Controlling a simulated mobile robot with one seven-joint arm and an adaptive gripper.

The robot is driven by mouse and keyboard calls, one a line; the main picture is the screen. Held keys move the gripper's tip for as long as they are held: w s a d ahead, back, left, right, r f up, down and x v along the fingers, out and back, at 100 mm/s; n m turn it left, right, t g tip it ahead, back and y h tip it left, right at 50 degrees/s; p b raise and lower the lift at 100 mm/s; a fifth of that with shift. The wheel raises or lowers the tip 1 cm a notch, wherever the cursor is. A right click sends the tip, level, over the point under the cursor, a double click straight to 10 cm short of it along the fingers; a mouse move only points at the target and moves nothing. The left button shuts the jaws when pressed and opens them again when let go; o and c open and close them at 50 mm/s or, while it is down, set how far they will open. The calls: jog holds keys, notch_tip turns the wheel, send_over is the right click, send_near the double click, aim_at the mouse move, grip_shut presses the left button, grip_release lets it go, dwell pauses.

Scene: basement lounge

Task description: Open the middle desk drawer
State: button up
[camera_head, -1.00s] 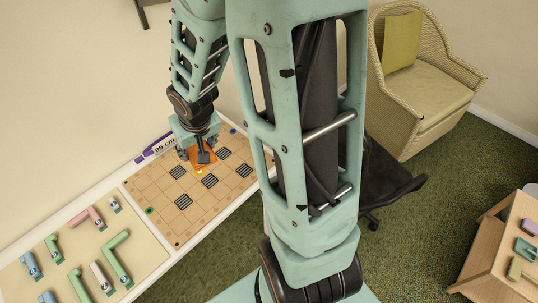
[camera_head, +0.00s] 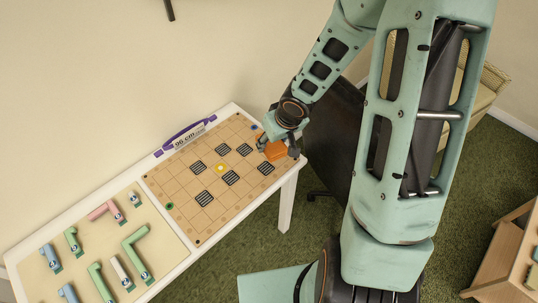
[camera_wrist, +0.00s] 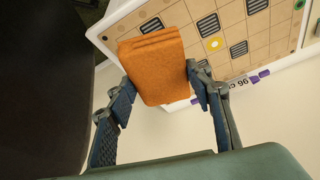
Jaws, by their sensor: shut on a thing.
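No desk drawer can be made out in either view. My gripper (camera_head: 272,140) is at the right end of the long white table (camera_head: 287,200), over the far right corner of the tan grid board (camera_head: 187,205). It is shut on an orange folded cloth-like piece (camera_head: 275,151). In the wrist view the orange piece (camera_wrist: 155,65) sits between the two fingers of my gripper (camera_wrist: 160,78), with layered edges at its top. I cannot tell whether it touches the board or table edge.
Green, pink, blue and white pieces lie on the table's left panel (camera_head: 165,240). A dark chair (camera_head: 335,135) stands right of the table. A wooden table (camera_head: 505,255) is at the lower right, with green carpet (camera_head: 300,245) between.

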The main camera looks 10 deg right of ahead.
jog(key=s+a+f+n+y, duration=0.1)
jog(key=s+a+f+n, duration=0.1)
jog(key=a+f+n, duration=0.1)
jog(key=shift+s+a+f+g, duration=0.25)
jog(key=shift+a+f, duration=0.2)
jog(key=shift+f, duration=0.6)
jog(key=shift+w, duration=0.1)
